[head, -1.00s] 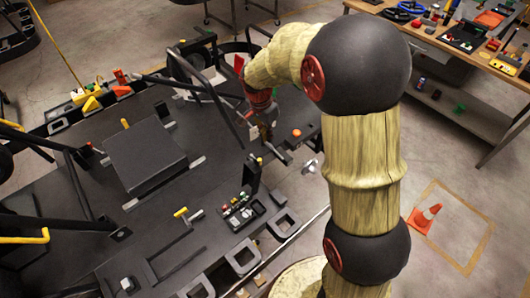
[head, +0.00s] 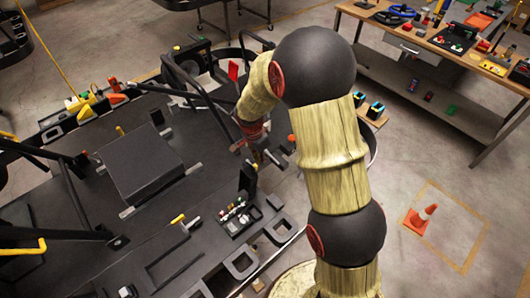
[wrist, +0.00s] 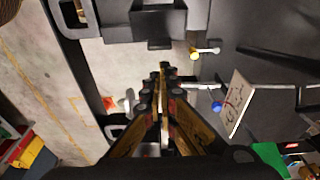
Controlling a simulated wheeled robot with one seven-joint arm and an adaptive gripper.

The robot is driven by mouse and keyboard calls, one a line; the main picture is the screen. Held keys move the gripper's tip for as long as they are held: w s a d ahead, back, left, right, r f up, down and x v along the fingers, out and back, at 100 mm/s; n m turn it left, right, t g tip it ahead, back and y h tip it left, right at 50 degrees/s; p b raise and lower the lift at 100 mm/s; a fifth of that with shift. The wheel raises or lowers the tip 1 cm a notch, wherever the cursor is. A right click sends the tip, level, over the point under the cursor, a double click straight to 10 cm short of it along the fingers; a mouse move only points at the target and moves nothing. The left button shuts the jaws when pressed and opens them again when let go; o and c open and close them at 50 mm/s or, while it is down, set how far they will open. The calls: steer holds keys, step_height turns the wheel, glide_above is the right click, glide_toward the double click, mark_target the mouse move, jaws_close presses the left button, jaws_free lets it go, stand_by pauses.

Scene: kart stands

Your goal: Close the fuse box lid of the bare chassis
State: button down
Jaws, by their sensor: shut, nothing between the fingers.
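The fuse box (head: 238,217) sits on the dark chassis deck near its front edge in the head view, with small coloured fuses showing inside. Its black lid (head: 248,179) stands up, open, at the box's far side. My gripper (head: 262,161) is shut and empty, just beyond the lid and slightly right of it; I cannot tell whether they touch. In the wrist view the closed fingertips (wrist: 163,72) point toward a black block at the top, probably the lid (wrist: 157,22), with a small gap showing in the picture.
A large black box (head: 140,167) lies on the deck to the left. A yellow-handled lever (head: 178,219) stands left of the fuse box. Black tubes (head: 195,80) rise behind my gripper. A workbench (head: 440,40) stands at the back right, and a cone (head: 420,220) is on open floor.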

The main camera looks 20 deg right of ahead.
steer(key=shift+s+a, duration=0.3)
steer(key=shift+a, duration=0.3)
steer(key=shift+r, duration=0.1)
steer(key=shift+a, duration=0.1)
